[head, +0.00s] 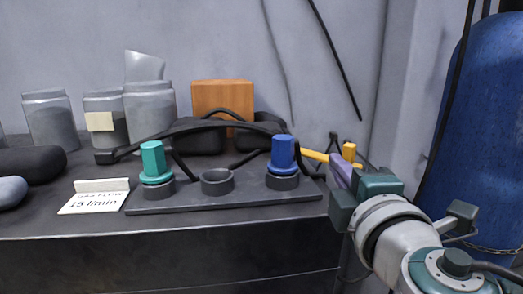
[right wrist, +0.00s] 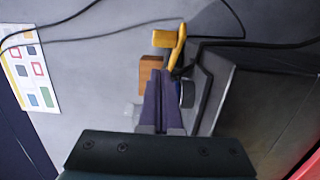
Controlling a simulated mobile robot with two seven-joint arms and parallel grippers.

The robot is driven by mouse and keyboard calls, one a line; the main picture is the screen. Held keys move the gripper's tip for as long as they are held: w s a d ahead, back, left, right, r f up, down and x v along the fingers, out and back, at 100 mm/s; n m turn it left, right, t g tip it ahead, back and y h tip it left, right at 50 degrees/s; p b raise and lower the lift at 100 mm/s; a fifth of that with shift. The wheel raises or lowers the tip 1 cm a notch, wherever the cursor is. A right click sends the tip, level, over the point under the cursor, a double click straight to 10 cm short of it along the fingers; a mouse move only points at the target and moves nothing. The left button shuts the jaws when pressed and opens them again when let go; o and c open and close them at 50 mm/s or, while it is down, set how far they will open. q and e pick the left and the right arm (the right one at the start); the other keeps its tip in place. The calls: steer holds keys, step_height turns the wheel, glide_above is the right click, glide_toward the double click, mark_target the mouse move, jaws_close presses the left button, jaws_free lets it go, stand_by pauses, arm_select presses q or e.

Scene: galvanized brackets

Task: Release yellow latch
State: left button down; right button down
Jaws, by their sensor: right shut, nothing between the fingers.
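The yellow latch (head: 315,155) is at the right end of the dark bench, with a long bar and an upright block-shaped end. My right gripper (head: 335,162) comes in from the lower right, its purple fingers overlapping the latch's bar in the head view and hiding part of it. In the right wrist view the closed fingers (right wrist: 160,74) point toward the yellow latch (right wrist: 177,48), whose bar lies just beyond and right of the tips. I cannot tell whether they touch it. The fingers are shut with nothing between them. My left gripper is not in view.
On the bench stand a teal plug (head: 153,163), a blue plug (head: 283,155) and an empty round socket (head: 217,182) on a dark strip. Grey jars (head: 50,122), an orange block (head: 222,97) and black hoses lie behind. A large blue cylinder (head: 490,130) stands at right.

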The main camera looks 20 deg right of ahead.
mark_target(352, 155)
steer(key=shift+w+d, duration=0.3)
steer(key=shift+d, duration=0.45)
steer(key=shift+w+d, duration=0.25)
steer(key=shift+d, duration=0.45)
steer(key=shift+f, duration=0.1)
steer(key=shift+w+d+f, duration=0.1)
steer(key=shift+d, duration=0.3)
steer(key=shift+w+d+b, duration=0.15)
steer(key=shift+d+b, duration=0.15)
steer(key=shift+d, duration=0.25)
